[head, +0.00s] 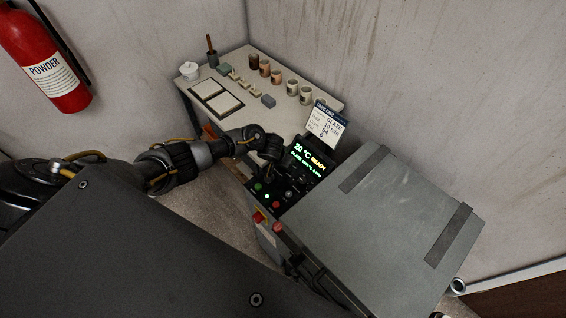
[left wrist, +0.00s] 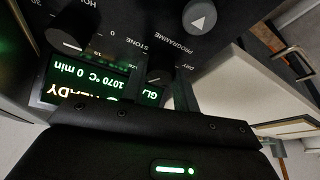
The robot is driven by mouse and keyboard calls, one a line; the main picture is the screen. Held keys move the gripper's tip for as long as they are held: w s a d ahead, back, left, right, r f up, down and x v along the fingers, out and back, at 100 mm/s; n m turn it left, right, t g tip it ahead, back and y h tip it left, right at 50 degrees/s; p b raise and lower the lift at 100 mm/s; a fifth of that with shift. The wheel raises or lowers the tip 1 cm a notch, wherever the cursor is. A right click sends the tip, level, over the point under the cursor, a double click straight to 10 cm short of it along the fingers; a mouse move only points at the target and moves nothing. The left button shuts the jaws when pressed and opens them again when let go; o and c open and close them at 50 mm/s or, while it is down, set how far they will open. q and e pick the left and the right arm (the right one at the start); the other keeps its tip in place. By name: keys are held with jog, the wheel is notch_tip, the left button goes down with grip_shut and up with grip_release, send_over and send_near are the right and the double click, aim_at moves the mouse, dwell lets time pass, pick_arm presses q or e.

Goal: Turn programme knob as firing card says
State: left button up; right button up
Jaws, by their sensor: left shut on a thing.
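The control panel (head: 272,198) of the grey kiln has a lit display (head: 309,160) reading 20 °C READY, with a smaller programme line below. In the left wrist view the display (left wrist: 108,82) appears upside down, with "GL", 1070 °C and 0 min legible. My left gripper (head: 272,168) is at the panel, shut on the programme knob (left wrist: 160,74). DRY and STONE marks show around the knob; its exact pointer setting is hard to tell. The firing card (head: 327,124) stands behind the display and reads GLAZE, 10 min; smaller lines are unclear. My right gripper is not in view.
A second knob (left wrist: 68,42) and a round triangle-marked button (left wrist: 199,17) are close by on the panel. The kiln lid (head: 385,230) is closed at right. A table (head: 285,118) with cups and tiles stands behind. A red extinguisher (head: 42,60) hangs at left.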

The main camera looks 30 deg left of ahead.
pick_arm(q)
jog(key=shift+w+r, duration=0.1)
jog(key=o, duration=1)
jog(key=shift+c, duration=0.2)
jog(key=v, duration=1)
jog(key=shift+s+r+p, duration=0.25)
jog(key=shift+r+p, duration=0.05)
